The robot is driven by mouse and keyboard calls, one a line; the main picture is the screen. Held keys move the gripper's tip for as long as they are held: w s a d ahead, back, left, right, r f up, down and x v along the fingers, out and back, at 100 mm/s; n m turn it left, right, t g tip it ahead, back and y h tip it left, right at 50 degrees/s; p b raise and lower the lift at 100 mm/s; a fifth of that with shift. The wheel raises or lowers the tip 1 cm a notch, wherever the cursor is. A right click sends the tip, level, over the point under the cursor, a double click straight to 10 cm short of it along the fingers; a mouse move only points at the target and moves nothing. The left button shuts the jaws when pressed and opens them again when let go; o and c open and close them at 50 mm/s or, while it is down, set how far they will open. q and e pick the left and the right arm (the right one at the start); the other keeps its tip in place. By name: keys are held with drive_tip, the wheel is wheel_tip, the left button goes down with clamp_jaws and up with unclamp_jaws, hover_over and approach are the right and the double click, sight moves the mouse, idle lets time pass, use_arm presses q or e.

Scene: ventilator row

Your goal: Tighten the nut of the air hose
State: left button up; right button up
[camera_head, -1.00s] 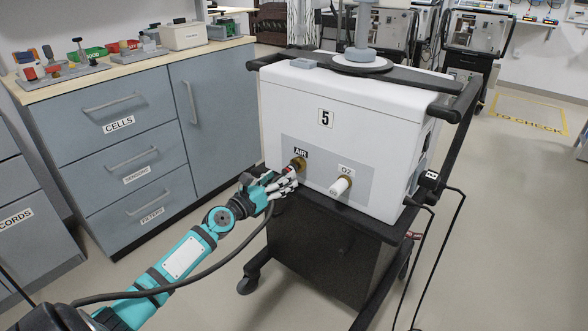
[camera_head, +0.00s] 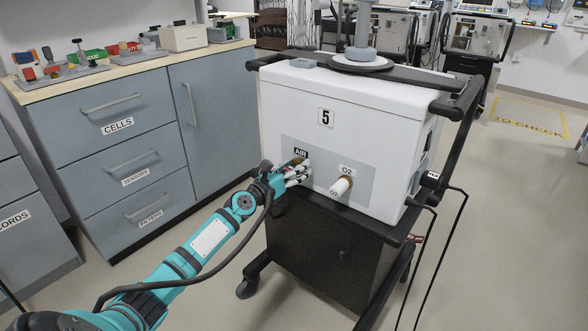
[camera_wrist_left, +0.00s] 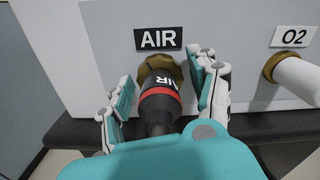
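The ventilator (camera_head: 300,105) is a white box marked 5, with a grey panel on its front. The brass nut (camera_wrist_left: 158,68) of the air port sits under the AIR label (camera_wrist_left: 159,39). The air hose end (camera_wrist_left: 160,103), black with a red band and AIR lettering, points at the nut and covers its lower part. My left gripper (camera_wrist_left: 165,82) is open, with its fingers on both sides of the hose end and nut and gaps visible beside the hose. In the head view the left gripper (camera_head: 297,174) hides most of the nut. My right gripper is not in view.
The O2 port has a white fitting (camera_head: 341,186) close to the right of my left gripper. A black cart (camera_head: 325,240) with rails carries the ventilator. A blue-grey cabinet (camera_head: 130,160) stands to the left. The floor in front is clear.

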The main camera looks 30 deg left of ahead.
use_arm(q)
drive_tip(key=c, duration=0.9)
drive_tip(key=shift+m, duration=0.3)
